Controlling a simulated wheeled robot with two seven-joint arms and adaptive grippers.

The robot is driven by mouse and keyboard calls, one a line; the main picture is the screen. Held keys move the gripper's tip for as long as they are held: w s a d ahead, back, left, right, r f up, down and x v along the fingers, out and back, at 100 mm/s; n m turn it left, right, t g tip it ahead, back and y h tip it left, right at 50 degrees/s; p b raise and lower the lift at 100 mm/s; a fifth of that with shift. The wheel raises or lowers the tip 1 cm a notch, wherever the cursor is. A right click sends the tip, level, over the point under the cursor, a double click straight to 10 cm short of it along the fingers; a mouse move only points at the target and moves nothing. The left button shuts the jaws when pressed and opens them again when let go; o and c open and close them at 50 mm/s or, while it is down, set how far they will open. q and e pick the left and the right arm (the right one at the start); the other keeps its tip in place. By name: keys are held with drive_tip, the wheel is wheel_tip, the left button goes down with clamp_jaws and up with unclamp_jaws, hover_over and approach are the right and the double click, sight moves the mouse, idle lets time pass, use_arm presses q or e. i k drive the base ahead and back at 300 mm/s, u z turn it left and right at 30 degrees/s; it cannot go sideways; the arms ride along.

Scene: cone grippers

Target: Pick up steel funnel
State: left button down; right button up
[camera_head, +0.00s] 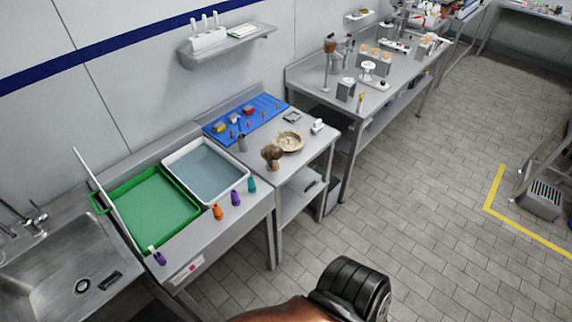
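I cannot clearly make out a steel funnel in the head view. A small grey upright item (242,144) stands by the blue mat on the near bench, too small to name. On the far bench stands a rod stand (328,68) with a brown-topped piece, and small white and grey fittings (369,68) are near it. Neither gripper shows. A black ribbed part and a copper-coloured part of my own arm come in at the bottom centre.
A sink (65,275) is at the left. A bowl (289,142) and a brown brush (271,157) are further right. Tiled floor (430,190) is clear.

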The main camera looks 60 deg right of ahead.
sight(272, 154)
drive_tip(key=z, duration=1.05)
drive_tip(key=i, duration=0.15)
drive_tip(key=z, duration=0.05)
